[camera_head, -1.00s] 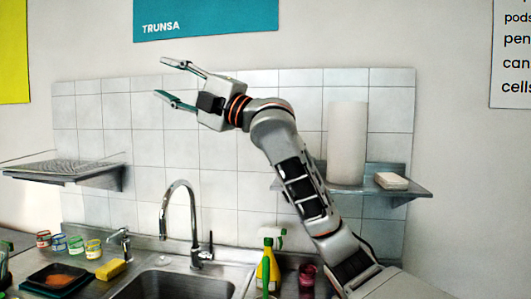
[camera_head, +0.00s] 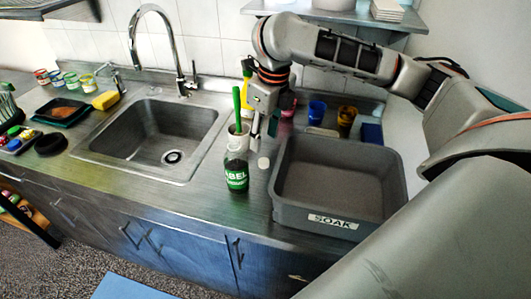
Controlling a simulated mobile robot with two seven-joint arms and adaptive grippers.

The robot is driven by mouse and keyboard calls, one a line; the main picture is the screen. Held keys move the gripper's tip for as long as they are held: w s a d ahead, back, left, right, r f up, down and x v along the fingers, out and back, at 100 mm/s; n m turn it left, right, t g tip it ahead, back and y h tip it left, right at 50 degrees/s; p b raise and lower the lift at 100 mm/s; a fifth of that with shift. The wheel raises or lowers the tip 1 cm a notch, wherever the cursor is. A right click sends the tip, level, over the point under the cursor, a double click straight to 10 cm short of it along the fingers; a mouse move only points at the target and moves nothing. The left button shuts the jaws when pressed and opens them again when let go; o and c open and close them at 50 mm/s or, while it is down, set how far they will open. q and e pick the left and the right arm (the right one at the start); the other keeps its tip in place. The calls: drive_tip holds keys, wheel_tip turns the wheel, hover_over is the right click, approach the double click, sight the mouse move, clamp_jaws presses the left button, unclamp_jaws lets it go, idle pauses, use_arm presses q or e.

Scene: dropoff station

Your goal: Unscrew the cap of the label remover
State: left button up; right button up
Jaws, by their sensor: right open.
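The label remover is a dark bottle with a green label (camera_head: 236,174), standing upright on the counter right of the sink. Its top overlaps a white cup behind it, so I cannot clearly make out the cap. My right gripper (camera_head: 264,134) points down just right of and above the bottle. It is open with nothing between its fingers, and appears apart from the bottle. My left gripper is not in view.
A grey bin marked SOAK (camera_head: 333,222) stands right of the bottle. A white cup (camera_head: 238,138) with a green handle (camera_head: 237,108) stands behind it. A small white disc (camera_head: 263,162) lies nearby. The sink (camera_head: 155,135) is at left.

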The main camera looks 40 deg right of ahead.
sight(264, 161)
drive_tip(key=f, duration=0.3)
drive_tip(key=shift+s+d+b, duration=0.15)
drive_tip(key=shift+s+b, duration=0.15)
drive_tip(key=shift+b, duration=0.1)
drive_tip(key=shift+f, duration=0.3)
drive_tip(key=f, duration=0.1)
drive_tip(key=f+b, duration=0.1)
drive_tip(key=f, duration=0.2)
drive_tip(key=shift+w+f+b, duration=0.25)
drive_tip(key=shift+w+b, duration=0.05)
drive_tip(key=shift+w, duration=0.05)
drive_tip(key=c, duration=0.8)
